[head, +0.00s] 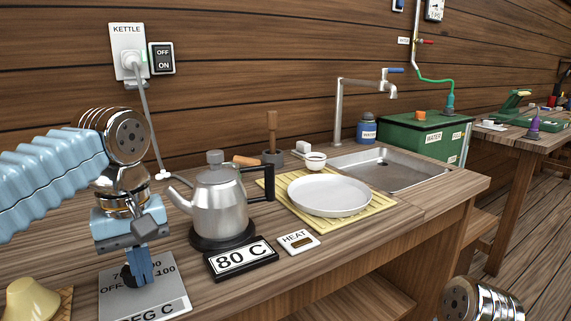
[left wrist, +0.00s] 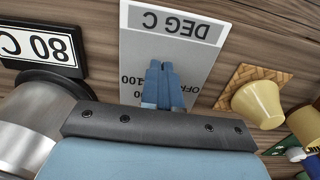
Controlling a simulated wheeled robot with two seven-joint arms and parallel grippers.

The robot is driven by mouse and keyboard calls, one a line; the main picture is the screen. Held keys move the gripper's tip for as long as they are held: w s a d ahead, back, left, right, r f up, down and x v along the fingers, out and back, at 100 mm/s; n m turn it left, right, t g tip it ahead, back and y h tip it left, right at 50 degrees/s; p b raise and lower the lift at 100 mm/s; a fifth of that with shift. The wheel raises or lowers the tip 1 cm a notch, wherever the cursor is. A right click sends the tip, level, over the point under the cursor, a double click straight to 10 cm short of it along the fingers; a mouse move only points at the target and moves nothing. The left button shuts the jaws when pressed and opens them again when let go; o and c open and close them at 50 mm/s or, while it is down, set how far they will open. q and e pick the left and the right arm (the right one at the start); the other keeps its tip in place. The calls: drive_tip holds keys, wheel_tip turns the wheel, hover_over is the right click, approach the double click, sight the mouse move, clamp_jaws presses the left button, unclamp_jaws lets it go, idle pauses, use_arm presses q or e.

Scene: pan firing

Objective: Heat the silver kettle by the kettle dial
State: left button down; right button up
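The silver kettle (head: 217,206) stands upright on a black round base on the counter. Its side also shows in the left wrist view (left wrist: 28,125). The grey dial plate (head: 168,300), marked DEG C, lies left of it; the plate fills the top middle of the left wrist view (left wrist: 145,45). The black dial knob (head: 127,277) is partly covered by my left gripper (head: 142,279), which points down with its fingers close together at the knob. In the left wrist view the fingers (left wrist: 162,83) hide the knob. My right gripper is out of view.
A black 80 C display (head: 241,260) and a HEAT plate (head: 299,242) lie before the kettle. A white plate (head: 328,195) rests on a mat, with a sink (head: 390,166) beyond. A wall switch (head: 162,58) is above. A cream object (head: 32,299) is at lower left.

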use_arm(q)
drive_tip(key=shift+w+d, duration=0.15)
drive_tip(key=shift+w, duration=0.05)
idle(0.3)
drive_tip(key=shift+d, duration=0.1)
drive_tip(key=shift+s+d, duration=0.2)
wheel_tip(320, 180, up, 6)
idle(0.6)
